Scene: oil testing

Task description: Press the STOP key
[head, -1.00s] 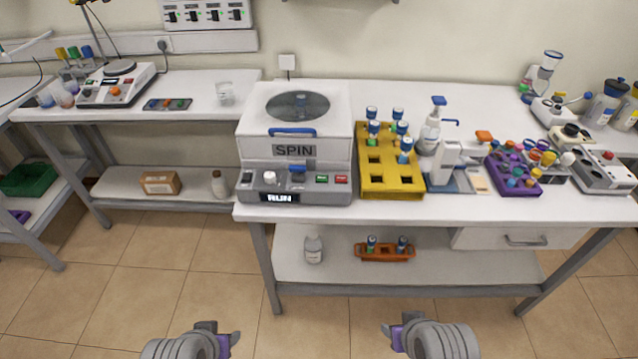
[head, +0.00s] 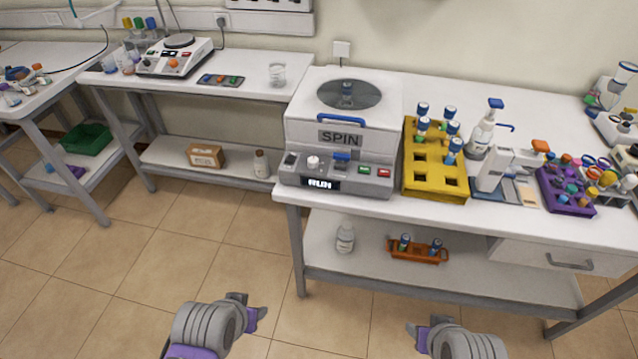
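The centrifuge (head: 340,140), labelled SPIN, stands at the left end of the main bench. Its lid is down and a tube shows through the round window. Its small display (head: 320,183) reads RUN. On the front panel at the right are a green key (head: 365,170) and a red key (head: 384,172); their lettering is too small to read. My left gripper (head: 252,312) and my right gripper (head: 417,337) are low in front of the bench, well away from the keys. Nothing shows in either one; their finger gaps are not clear.
A yellow rack (head: 435,178) with several blue-capped tubes stands right of the centrifuge. A pump bottle (head: 483,133) and purple rack (head: 568,200) are further right. A hotplate (head: 176,58) is on the left bench. The floor before the bench is clear.

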